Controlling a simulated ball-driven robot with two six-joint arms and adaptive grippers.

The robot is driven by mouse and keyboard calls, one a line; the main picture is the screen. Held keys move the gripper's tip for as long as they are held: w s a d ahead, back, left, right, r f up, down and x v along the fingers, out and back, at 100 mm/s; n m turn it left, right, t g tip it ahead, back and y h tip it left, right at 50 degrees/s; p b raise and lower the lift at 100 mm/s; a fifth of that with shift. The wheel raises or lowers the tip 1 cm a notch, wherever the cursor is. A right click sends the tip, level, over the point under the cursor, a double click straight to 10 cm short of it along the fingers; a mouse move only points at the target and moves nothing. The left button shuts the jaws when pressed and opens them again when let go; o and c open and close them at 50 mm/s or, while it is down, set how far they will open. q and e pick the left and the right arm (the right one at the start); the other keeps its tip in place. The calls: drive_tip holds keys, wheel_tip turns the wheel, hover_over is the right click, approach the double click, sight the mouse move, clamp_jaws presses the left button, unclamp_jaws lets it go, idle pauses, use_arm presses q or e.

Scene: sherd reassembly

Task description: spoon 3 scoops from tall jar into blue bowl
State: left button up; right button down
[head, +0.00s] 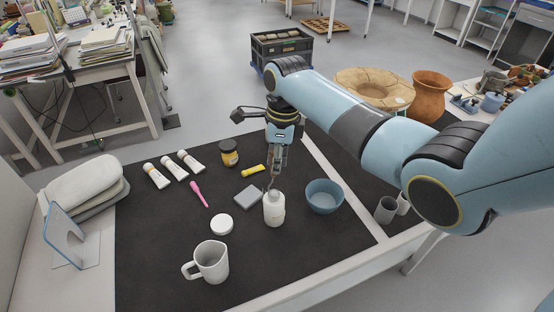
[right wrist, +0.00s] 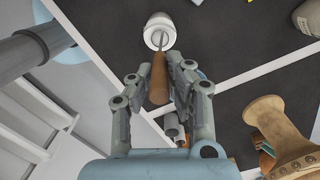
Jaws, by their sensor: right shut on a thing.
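The tall jar (head: 274,211) is white and stands upright and open on the black mat; it also shows in the right wrist view (right wrist: 151,24). My right gripper (head: 278,168) is above the jar, pointing down. It is shut on the wooden handle of a spoon (right wrist: 158,80). The spoon's thin metal shaft reaches down into the jar's mouth, and its tip is hidden inside. The blue bowl (head: 323,197) stands just right of the jar; its inside looks empty from here. My left gripper is not in view.
A white lid (head: 222,225) and a white mug (head: 208,262) lie left and in front of the jar. A grey block (head: 248,196), yellow tube (head: 254,170), dark jar (head: 228,153) and pink tool (head: 200,194) are behind it. Grey cups (head: 386,209) stand right of the bowl.

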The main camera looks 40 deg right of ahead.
wheel_tip(320, 180, up, 10)
drive_tip(key=shift+p, duration=0.4)
idle(0.6)
idle(0.5)
